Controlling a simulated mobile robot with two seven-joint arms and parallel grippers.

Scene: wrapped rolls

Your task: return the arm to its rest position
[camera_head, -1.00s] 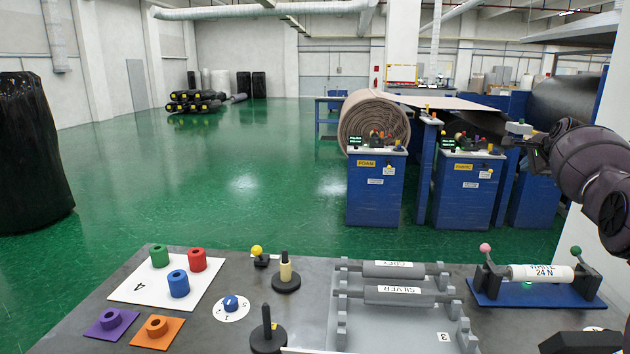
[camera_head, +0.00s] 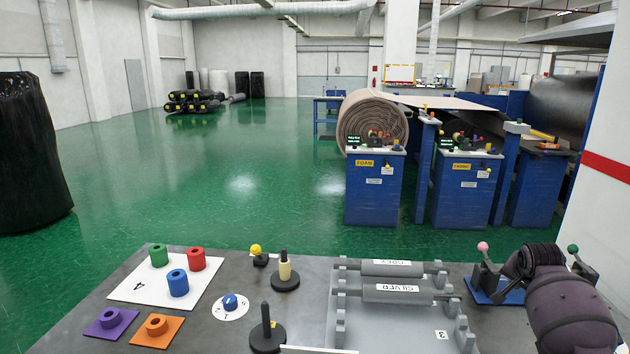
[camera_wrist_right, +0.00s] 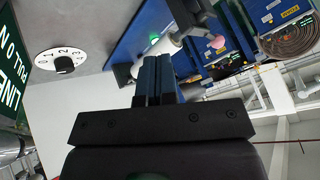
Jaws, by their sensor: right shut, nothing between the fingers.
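My right arm (camera_head: 565,305) comes in at the lower right of the head view, bent over the blue stand (camera_head: 484,291) and hiding most of it. In the wrist view my right gripper (camera_wrist_right: 157,62) has its two dark fingers together, with nothing held. A white roller (camera_wrist_right: 166,46) shows partly just beyond the fingertips, over a blue base (camera_wrist_right: 130,40); whether the fingers touch it I cannot tell. My left arm and gripper are out of view.
Grey rollers (camera_head: 398,289) lie on a grey rack left of my right arm. Pink (camera_head: 483,246) and green (camera_head: 573,249) knobs flank the arm. A white pillar (camera_head: 605,180) rises behind right.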

